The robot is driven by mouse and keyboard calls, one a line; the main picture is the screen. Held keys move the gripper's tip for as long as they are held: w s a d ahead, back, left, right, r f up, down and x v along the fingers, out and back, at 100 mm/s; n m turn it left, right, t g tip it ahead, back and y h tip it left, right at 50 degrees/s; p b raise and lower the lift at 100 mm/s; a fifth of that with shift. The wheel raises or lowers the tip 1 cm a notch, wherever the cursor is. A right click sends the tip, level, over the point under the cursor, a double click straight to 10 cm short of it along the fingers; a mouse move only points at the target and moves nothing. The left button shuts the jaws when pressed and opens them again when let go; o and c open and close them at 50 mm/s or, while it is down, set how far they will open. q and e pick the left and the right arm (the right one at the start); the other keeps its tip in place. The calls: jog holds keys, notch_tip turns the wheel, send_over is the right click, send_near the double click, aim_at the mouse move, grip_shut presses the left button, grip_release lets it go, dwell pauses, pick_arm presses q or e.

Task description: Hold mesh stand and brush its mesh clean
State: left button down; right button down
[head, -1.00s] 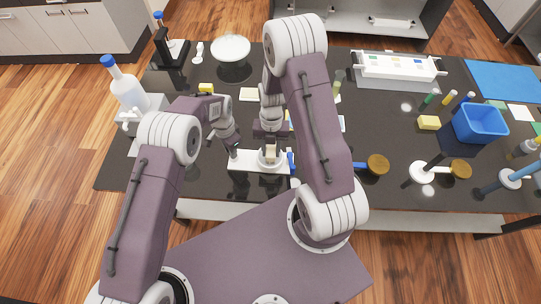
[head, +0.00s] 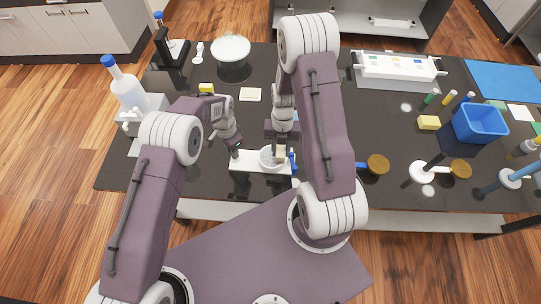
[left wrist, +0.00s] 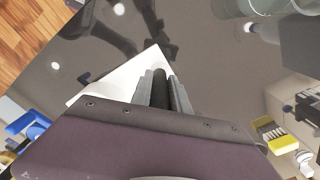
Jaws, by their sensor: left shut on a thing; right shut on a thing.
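The mesh stand (head: 249,163) is a white rectangular base with a round white ring (head: 270,160) near its right end, on the dark table. My left gripper (head: 235,152) is shut at the stand's left end. In the left wrist view its fingers (left wrist: 160,92) close around a dark post above the white base (left wrist: 118,82). My right gripper (head: 280,146) is shut on a small beige block-like brush (head: 280,153), at the ring's right side. Whether the brush touches the mesh cannot be told; the mesh surface is too small to make out.
A small blue part (head: 292,162) stands at the stand's right end. A brown-headed tool with a blue handle (head: 377,164) lies to the right, beyond my right arm. A bottle (head: 127,90) stands left, a white bowl (head: 231,48) at the back, a blue bin (head: 480,123) far right.

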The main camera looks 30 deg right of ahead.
pick_arm(q)
jog(key=shift+w+a, duration=0.25)
jog(key=shift+a, duration=0.05)
pick_arm(e)
jog(key=shift+s, duration=0.2)
pick_arm(q)
jog(key=shift+d, duration=0.1)
pick_arm(e)
jog(key=shift+w+a, duration=0.6)
jog(key=shift+a, duration=0.25)
jog(key=shift+w+a, duration=0.55)
jog(key=shift+a, duration=0.25)
pick_arm(q)
jog(key=shift+s, duration=0.1)
pick_arm(e)
notch_tip(320, 180, up, 6)
jog(key=shift+r, duration=0.1)
pick_arm(q)
jog(key=c, duration=1.2)
grip_release()
jog(key=shift+o, duration=0.2)
jog(key=shift+d, duration=0.1)
